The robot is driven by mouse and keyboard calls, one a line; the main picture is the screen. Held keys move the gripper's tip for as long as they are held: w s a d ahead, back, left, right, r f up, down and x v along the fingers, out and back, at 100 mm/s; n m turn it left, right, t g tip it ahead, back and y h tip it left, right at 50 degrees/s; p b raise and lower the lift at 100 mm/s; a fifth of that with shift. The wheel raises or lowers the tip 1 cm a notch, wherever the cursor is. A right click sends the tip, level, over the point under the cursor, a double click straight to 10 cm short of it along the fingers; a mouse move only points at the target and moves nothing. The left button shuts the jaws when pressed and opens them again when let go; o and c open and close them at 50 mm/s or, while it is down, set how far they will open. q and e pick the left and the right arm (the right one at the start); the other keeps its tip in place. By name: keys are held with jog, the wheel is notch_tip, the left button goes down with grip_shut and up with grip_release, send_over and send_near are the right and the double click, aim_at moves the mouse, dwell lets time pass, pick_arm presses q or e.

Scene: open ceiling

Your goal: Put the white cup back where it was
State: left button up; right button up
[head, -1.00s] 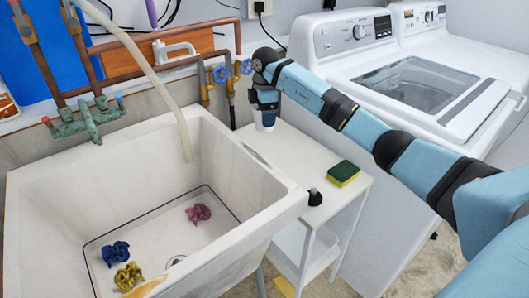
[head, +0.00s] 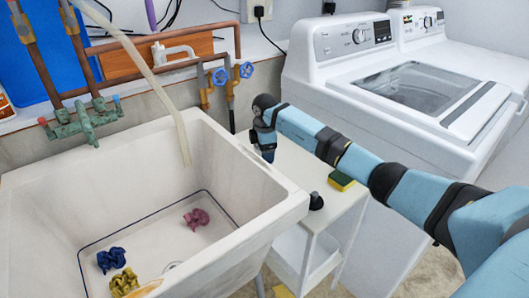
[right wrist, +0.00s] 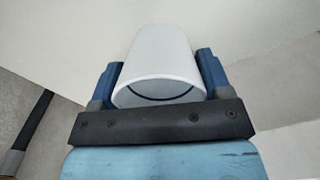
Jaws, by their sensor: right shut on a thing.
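The white cup (right wrist: 158,55) sits between the blue fingers of my right gripper (right wrist: 157,78) in the right wrist view. Its open rim faces the wrist camera, and a dark line shows inside it. In the head view my right gripper (head: 267,152) points down over the far left part of the small white stand, beside the sink. The cup cannot be made out there, as the gripper and wrist cover it. I cannot tell whether the cup touches the stand top (head: 298,172). My left gripper is not in view.
A green and yellow sponge (head: 341,180) and a black stopper-like piece (head: 316,201) lie on the stand. The deep sink (head: 250,212) at left holds blue, yellow and pink crumpled pieces. A white washer (head: 345,88) stands behind right. Pipes run along the wall.

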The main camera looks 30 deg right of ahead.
jog(key=shift+f, duration=0.1)
jog(key=o, duration=1)
jog(key=shift+c, duration=0.2)
notch_tip(320, 180, up, 12)
jog(key=p, duration=0.2)
